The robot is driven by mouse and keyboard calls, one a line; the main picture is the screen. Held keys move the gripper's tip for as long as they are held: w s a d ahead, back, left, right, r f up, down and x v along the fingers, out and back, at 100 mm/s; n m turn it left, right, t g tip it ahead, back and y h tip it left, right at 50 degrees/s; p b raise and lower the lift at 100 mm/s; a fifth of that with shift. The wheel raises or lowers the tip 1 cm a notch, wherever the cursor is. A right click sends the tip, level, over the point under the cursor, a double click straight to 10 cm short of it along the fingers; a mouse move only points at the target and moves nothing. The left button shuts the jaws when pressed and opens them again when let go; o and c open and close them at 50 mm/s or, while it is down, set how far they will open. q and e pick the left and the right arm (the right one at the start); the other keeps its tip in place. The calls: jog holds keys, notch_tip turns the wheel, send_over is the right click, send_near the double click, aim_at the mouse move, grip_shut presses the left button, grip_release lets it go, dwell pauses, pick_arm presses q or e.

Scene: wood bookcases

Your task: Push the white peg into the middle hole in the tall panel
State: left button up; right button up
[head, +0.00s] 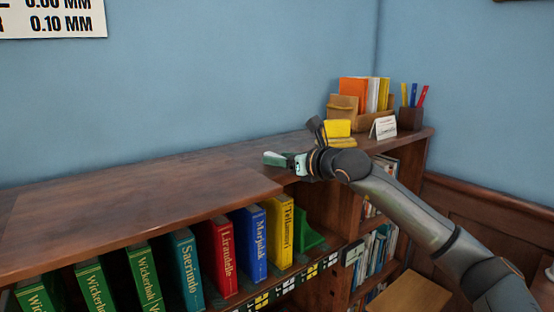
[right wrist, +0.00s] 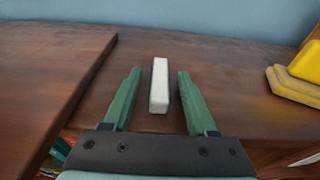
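The white peg (right wrist: 159,86) lies on the wooden bookcase top in the right wrist view, its long side running away from me. My right gripper (right wrist: 156,95) is open, with one green finger on each side of the peg and a gap on both sides. In the head view my right gripper (head: 280,159) is low over the bookcase top, and I cannot clearly make out the peg there. No tall panel with holes can be made out in either view. My left gripper is not in view.
A raised wooden board (right wrist: 45,85) has its edge left of the gripper. A yellow block (head: 338,128), an organizer with papers (head: 375,115), a white card (head: 383,128) and a pen cup (head: 411,119) stand right. Several books (head: 222,258) fill the shelf below. The left top is clear.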

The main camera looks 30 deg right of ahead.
grip_shut()
dwell(0.5)
